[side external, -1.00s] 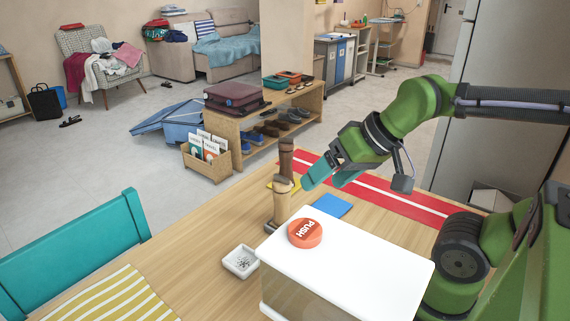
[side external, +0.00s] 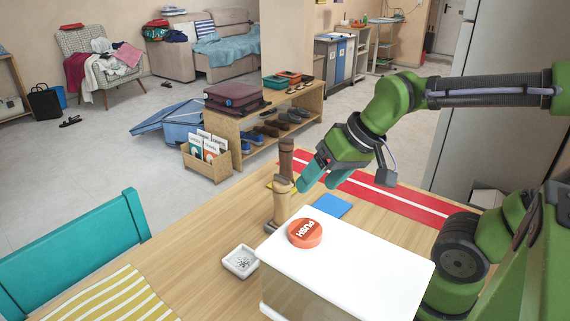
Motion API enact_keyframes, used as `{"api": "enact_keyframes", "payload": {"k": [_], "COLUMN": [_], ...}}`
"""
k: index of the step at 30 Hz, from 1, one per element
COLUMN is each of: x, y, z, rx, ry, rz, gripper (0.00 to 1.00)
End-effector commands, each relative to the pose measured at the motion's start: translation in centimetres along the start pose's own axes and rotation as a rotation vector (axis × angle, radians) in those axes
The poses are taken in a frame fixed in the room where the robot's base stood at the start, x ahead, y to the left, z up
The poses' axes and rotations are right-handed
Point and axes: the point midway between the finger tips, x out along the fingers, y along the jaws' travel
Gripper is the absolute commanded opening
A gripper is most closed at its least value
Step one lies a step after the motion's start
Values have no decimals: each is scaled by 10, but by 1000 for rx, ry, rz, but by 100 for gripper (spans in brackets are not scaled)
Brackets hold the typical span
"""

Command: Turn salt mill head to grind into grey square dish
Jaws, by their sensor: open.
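A light wooden mill (side external: 281,208) with a rounded head stands upright on the table behind the white box. A darker brown mill (side external: 286,158) stands just behind it and is partly hidden by it. No label shows which one holds salt. My gripper (side external: 316,186) has teal fingers and is open and empty. It is just right of the light mill's head, with its left fingertip very close to the head. I cannot tell if they touch. A small pale square dish (side external: 240,262) with dark marks inside lies left of the white box.
A white-topped box (side external: 350,262) with a red PUSH button (side external: 305,233) fills the front of the table. A blue flat square (side external: 332,206) lies behind it, near a red striped runner (side external: 400,196). A yellow striped cloth (side external: 105,298) lies front left, beside a teal chair (side external: 75,255).

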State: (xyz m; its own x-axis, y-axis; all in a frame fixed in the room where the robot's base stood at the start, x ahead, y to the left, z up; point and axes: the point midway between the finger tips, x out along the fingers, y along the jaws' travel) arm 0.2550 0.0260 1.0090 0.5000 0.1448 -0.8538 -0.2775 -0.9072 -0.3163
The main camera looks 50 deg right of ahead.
Motion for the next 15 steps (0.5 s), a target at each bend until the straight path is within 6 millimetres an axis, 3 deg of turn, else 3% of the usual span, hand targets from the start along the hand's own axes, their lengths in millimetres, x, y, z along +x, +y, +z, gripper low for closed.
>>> {"api": "enact_keyframes", "payload": {"k": [5, 9, 15], "x": [34, 64, 97], "y": [7, 16, 30], "z": [-42, -73, -105], "rx": [-281, -660, -1185], "ry": [-166, -319, -502], "rz": [88, 95, 11], "gripper": [68, 68, 68]}}
